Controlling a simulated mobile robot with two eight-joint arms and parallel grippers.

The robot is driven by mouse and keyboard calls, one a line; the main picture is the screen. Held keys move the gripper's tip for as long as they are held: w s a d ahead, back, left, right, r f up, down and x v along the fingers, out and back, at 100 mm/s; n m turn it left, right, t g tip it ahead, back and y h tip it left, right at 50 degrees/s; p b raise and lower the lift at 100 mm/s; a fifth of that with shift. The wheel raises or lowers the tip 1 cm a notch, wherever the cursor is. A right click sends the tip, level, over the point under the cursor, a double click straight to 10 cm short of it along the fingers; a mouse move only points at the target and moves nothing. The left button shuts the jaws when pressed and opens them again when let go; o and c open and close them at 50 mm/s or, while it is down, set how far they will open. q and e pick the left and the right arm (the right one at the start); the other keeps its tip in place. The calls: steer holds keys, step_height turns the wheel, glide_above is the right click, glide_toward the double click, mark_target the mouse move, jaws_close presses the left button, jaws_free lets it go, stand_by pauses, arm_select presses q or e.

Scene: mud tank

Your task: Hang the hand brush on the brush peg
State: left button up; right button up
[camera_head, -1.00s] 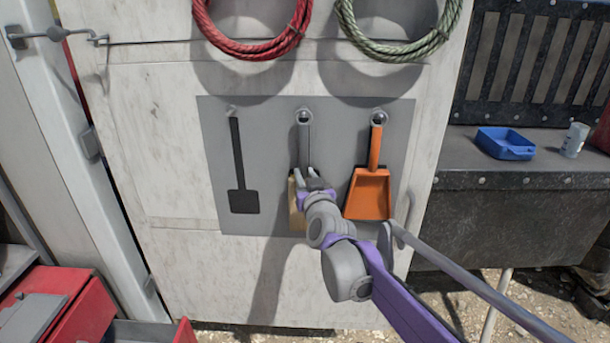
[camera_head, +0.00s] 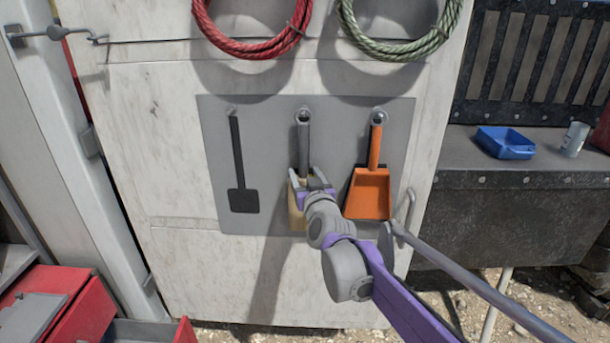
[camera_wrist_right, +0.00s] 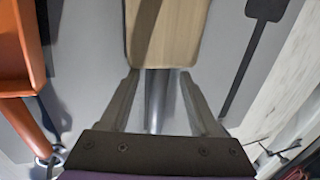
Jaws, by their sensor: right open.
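The hand brush has a grey handle (camera_head: 304,152) and a pale wooden head (camera_head: 296,205). It hangs upright, handle up, at the middle peg (camera_head: 302,115) of the grey board. My right gripper (camera_head: 306,175) is open at the lower handle, just above the head. In the right wrist view my right gripper (camera_wrist_right: 160,76) has one finger on each side of the handle (camera_wrist_right: 156,98), with gaps between, and the wooden head (camera_wrist_right: 163,32) lies beyond the fingertips. My left gripper is not in view.
An orange dustpan (camera_head: 370,192) hangs close to the right of my gripper. A flat black long-handled shape (camera_head: 243,200) is on the grey board (camera_head: 265,220) at left, below another peg (camera_head: 232,112). Red (camera_head: 250,50) and green (camera_head: 400,50) hose coils hang above.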

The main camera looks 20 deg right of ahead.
steer(key=s+b, duration=0.2)
steer(key=s, duration=0.9)
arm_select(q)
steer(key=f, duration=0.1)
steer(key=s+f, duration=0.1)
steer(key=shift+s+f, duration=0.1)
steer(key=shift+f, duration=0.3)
arm_select(e)
steer(key=s+f+g+y, duration=0.1)
steer(key=s+f+g, duration=1.1)
steer(key=s+f, duration=1.5)
step_height(320, 180, down, 2)
steer(key=shift+s+a+f+n, duration=0.25)
steer(key=shift+s+a+n, duration=0.05)
steer(key=shift+s+a, duration=0.1)
